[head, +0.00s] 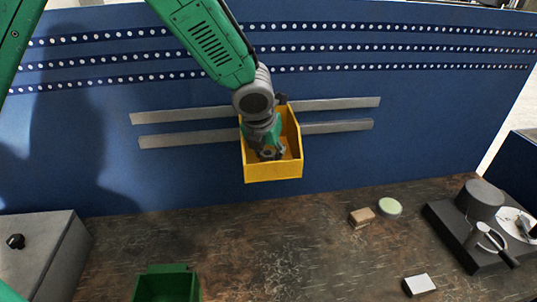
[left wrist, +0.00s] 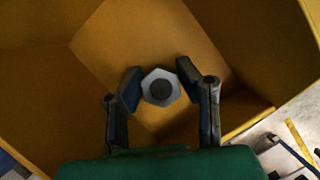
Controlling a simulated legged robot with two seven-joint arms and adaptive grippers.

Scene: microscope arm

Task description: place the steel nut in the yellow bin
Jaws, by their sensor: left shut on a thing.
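The yellow bin (head: 272,171) hangs on the blue wall panel, open at the top. Its inner walls fill much of the left wrist view (left wrist: 130,40). My left gripper (head: 268,153) reaches down into the bin from above. In the left wrist view its two fingertips (left wrist: 160,86) are shut on the steel nut (left wrist: 147,86), a grey hexagon with a dark round hole. The nut is inside the bin's opening, with the bin's inside surface behind it; I cannot tell whether it touches the bin. My right gripper is not in view.
Metal rails (head: 340,104) run along the panel beside the bin. On the worn bench are a green bin (head: 168,287), a grey box (head: 45,250), a small tan block (head: 361,217), a round green-topped dish (head: 389,207), a white block (head: 419,284) and a dark device (head: 480,200).

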